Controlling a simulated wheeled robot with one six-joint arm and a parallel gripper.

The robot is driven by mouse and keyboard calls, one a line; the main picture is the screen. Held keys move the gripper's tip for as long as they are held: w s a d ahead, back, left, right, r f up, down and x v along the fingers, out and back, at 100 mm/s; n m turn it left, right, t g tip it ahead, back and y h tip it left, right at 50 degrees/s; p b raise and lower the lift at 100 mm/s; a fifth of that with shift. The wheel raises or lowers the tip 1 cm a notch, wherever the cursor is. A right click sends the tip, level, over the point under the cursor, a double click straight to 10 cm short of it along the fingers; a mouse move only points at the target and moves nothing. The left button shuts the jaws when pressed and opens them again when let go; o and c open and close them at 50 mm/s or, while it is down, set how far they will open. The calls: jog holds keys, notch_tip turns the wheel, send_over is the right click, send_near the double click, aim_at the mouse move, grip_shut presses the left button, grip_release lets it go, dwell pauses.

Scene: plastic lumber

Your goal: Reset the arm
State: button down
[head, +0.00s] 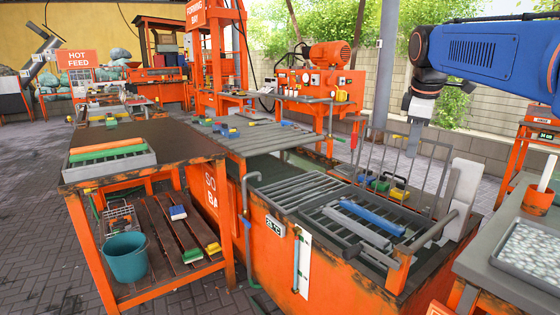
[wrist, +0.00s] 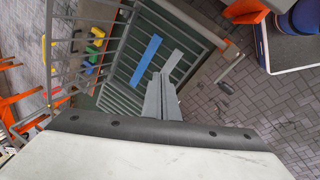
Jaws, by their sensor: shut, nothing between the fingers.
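My gripper (wrist: 158,80) shows in the wrist view as two grey fingers close together with nothing between them. It points down over the slatted grey rack of the orange tank, high above it. In the head view my arm comes in from the upper right, and my gripper (head: 416,108) hangs below its dark wrist, clear of everything. On the rack lie a blue bar (head: 372,216) and a grey bar (head: 352,230) side by side. The blue bar also shows in the wrist view (wrist: 146,59).
The orange tank (head: 330,278) has an upright grey grille (head: 408,165) behind its rack. A brown-topped table (head: 140,135) with a grey tray of coloured bars (head: 108,160) stands left. A tray of pale pellets (head: 530,246) is at right. A teal bucket (head: 126,258) sits on the lower shelf.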

jog(key=s+a+f+m, duration=0.1)
jog(key=s+f+m, duration=0.3)
jog(key=s+f, duration=0.5)
jog(key=s+a+f+m+t, duration=0.1)
jog(key=s+f+m, duration=0.3)
jog(key=s+f, duration=0.5)
jog(key=s+a+f+m+y, duration=0.1)
jog(key=s+a+f+m, duration=0.2)
jog(key=s+f, duration=0.5)
jog(key=s, duration=0.4)
jog(key=shift+s+a+f+m, duration=0.25)
jog(key=shift+f+m, duration=0.15)
jog(key=shift+s+d, duration=0.1)
